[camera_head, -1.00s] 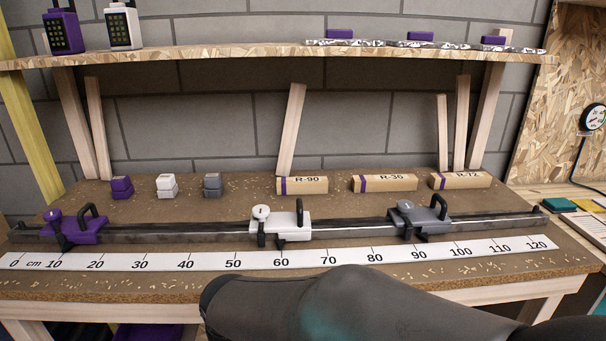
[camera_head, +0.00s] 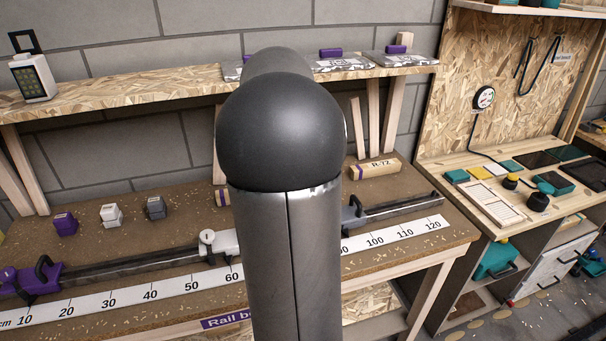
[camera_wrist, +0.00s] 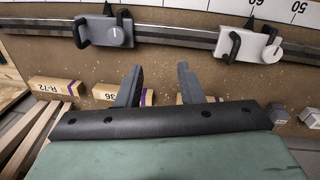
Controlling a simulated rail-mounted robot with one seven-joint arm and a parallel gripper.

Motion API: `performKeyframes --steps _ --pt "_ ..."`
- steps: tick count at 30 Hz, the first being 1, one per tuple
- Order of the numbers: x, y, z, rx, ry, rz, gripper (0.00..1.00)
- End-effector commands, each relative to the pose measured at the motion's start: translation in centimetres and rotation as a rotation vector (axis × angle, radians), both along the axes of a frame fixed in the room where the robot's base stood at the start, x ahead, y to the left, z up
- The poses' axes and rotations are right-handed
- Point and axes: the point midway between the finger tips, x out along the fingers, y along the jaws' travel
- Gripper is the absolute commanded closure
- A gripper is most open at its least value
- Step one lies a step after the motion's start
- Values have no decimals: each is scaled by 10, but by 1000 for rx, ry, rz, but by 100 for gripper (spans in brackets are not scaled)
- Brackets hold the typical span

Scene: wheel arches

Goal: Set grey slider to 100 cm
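The grey slider (camera_wrist: 105,30) sits on the rail, at the upper left of the wrist view, with a black handle and a round knob. In the head view my arm hides most of it; only a dark edge (camera_head: 354,212) shows near the 90 mark. My gripper (camera_wrist: 157,84) is open and empty, its two fingers apart. It is off the rail, on the side of the wooden blocks. The ruler (camera_head: 390,236) runs along the rail; its 100 mark shows right of my arm.
The white slider (camera_wrist: 245,44) is on the same rail near 60, and the purple slider (camera_head: 38,278) is near its low end. Labelled wooden blocks (camera_wrist: 56,90) lie behind the rail. A shelf (camera_head: 130,92) hangs above the bench. Another workbench (camera_head: 475,211) stands at right.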

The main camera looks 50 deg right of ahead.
Motion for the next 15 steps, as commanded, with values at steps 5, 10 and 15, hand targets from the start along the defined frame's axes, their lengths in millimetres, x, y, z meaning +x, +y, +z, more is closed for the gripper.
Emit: performKeyframes --steps 5,10,15 --pt "-53 -115 18 -47 45 -131 66" --pt "-74 -144 21 -61 64 -163 66" --pt "-77 -147 4 -59 65 -163 66"
